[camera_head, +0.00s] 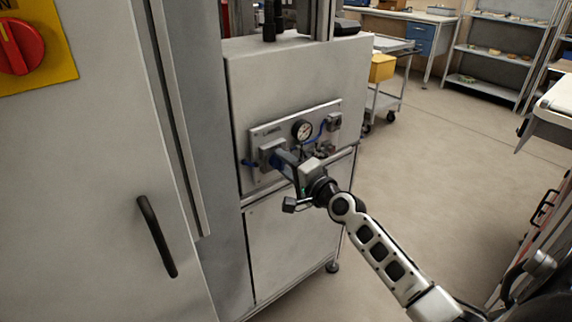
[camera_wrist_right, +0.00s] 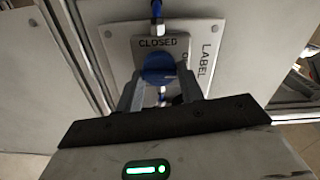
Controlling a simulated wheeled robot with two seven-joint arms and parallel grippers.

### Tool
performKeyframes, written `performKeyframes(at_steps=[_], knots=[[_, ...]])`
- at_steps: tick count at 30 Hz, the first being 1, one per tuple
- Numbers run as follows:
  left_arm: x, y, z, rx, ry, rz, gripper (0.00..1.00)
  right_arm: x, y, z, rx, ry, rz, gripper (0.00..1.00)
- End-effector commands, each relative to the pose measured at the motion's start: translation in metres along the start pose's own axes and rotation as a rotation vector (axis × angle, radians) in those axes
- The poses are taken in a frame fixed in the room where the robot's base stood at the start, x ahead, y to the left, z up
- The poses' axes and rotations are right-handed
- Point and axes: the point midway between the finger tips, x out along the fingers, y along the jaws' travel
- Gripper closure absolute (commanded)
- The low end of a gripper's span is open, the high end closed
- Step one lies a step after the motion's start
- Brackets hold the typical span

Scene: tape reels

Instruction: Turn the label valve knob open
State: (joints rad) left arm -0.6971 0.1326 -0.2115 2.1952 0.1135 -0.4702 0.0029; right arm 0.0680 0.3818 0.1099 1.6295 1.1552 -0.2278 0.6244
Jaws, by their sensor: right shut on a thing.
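The label valve knob (camera_wrist_right: 158,70) is blue and round. It sits on a small grey plate marked "CLOSED", beside the word "LABEL", in the right wrist view. My right gripper (camera_wrist_right: 160,92) has a finger on each side of the knob and is shut on it. In the head view the right gripper (camera_head: 284,160) reaches the left part of the valve panel (camera_head: 262,134), and hides most of the knob there. Blue tubing runs into the valve from above in the wrist view. My left gripper is not in view.
A pressure gauge (camera_head: 302,130) and another fitting (camera_head: 334,122) sit on the panel close to my right gripper. A large grey door with a black handle (camera_head: 157,236) stands at the left. A red switch (camera_head: 20,46) is at the upper left. Open floor (camera_head: 440,150) lies to the right.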

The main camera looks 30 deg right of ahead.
Motion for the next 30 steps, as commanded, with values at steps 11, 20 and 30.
performKeyframes(at_steps=[11, 20, 30], knots=[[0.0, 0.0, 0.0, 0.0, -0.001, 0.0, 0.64, 0.0, -0.001, -0.001, -0.001, 0.002, -0.001, 0.41], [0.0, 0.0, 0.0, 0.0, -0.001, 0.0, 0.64, -0.005, 0.001, 0.0, -0.001, 0.001, 0.001, 0.41], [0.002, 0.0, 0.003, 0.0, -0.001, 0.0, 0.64, -0.072, 0.003, 0.0, -0.003, 0.0, 0.004, 0.41]])
